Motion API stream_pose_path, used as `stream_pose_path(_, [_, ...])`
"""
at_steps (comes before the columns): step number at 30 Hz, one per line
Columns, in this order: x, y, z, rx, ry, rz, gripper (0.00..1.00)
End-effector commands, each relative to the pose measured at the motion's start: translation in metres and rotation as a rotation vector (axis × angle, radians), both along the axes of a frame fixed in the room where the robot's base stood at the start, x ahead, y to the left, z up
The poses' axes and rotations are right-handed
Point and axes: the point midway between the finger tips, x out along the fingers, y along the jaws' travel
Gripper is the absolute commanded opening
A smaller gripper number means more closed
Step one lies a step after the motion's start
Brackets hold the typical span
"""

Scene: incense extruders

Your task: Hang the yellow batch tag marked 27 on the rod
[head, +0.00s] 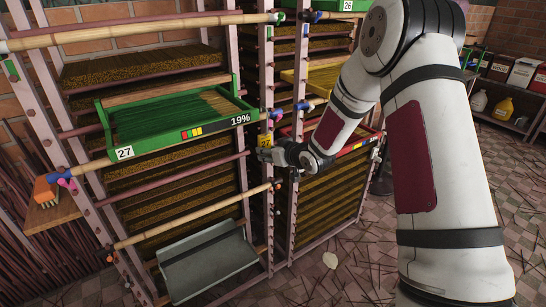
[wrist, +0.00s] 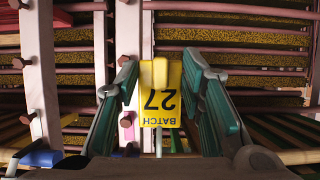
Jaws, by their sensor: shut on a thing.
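The yellow batch tag (wrist: 161,108) is between the two teal fingers of my gripper (wrist: 160,75) in the wrist view, with "BATCH 27" upside down. In the head view the tag (head: 265,140) shows as a small yellow patch by a pink rack post, just beyond my gripper (head: 277,154). My gripper is shut on the tag. Several rods run across the rack. One bamboo rod (head: 190,219) crosses below the green tray and another (head: 140,29) crosses near the top. I cannot tell which rod is meant, or whether the tag touches one.
A green tray (head: 150,143) labelled 27 and 19% stands in the rack left of my gripper. A grey tray (head: 208,262) sits low in the rack. Brown pegs (wrist: 130,61) stick out of the pale posts near the fingers. Sticks litter the floor at right.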

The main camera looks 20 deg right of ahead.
Motion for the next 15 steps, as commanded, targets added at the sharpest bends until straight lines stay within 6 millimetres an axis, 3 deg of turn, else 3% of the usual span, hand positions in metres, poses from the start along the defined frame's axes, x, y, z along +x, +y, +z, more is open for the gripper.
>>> stream_pose_path(5, [0.013,0.004,0.0,0.0,-0.002,0.0,0.12])
stream_pose_path(15, [0.013,0.004,-0.017,0.001,0.001,0.0,0.12])
